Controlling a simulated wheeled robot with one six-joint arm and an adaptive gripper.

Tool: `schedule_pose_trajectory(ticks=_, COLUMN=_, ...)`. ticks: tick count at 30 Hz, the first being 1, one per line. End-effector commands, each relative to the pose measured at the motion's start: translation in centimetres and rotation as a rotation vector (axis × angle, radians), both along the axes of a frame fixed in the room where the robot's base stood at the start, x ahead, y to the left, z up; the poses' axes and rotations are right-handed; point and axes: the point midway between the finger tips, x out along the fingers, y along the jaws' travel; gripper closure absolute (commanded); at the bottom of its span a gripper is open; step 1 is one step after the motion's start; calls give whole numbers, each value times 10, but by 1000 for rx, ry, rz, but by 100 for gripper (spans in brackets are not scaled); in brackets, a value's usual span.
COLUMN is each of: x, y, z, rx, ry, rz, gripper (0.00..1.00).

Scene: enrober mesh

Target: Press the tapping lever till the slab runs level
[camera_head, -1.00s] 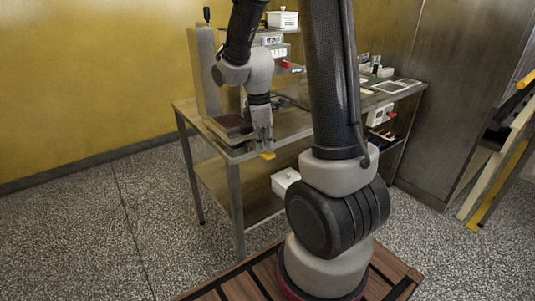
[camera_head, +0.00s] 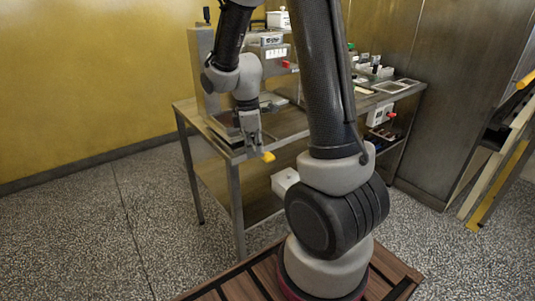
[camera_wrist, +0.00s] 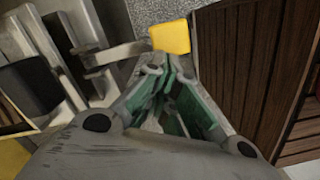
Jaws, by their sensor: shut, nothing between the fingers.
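The tapping lever is a grey arm (camera_wrist: 112,53) ending in a yellow pad (camera_wrist: 170,36). In the head view the yellow pad (camera_head: 268,156) sticks out past the table's front edge. My gripper (camera_head: 253,151) is shut and empty, pointing down just left of the pad. In the wrist view its fingertips (camera_wrist: 172,64) lie close to the pad's near side; I cannot tell whether they touch. The dark slab (camera_head: 223,123) lies on the near left of the table, partly hidden behind my gripper. Its tilt is not clear.
The metal table (camera_head: 290,125) carries a grey upright column (camera_head: 205,75) at left and a machine with a red knob behind. Trays (camera_head: 391,87) and small boxes stand at right. Floor at left is clear.

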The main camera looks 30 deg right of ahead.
Motion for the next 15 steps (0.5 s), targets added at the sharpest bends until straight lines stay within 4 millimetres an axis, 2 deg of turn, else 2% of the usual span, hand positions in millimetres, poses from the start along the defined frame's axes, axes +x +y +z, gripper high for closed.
schedule_pose_trajectory(ticks=5, x=0, y=0, z=1, rx=0, ry=-1, rz=0, gripper=100)
schedule_pose_trajectory(ticks=8, x=1, y=1, z=9, rx=0, ry=-2, rz=0, gripper=100)
schedule_pose_trajectory(ticks=15, x=4, y=5, z=56, rx=0, ry=-7, rz=2, gripper=100)
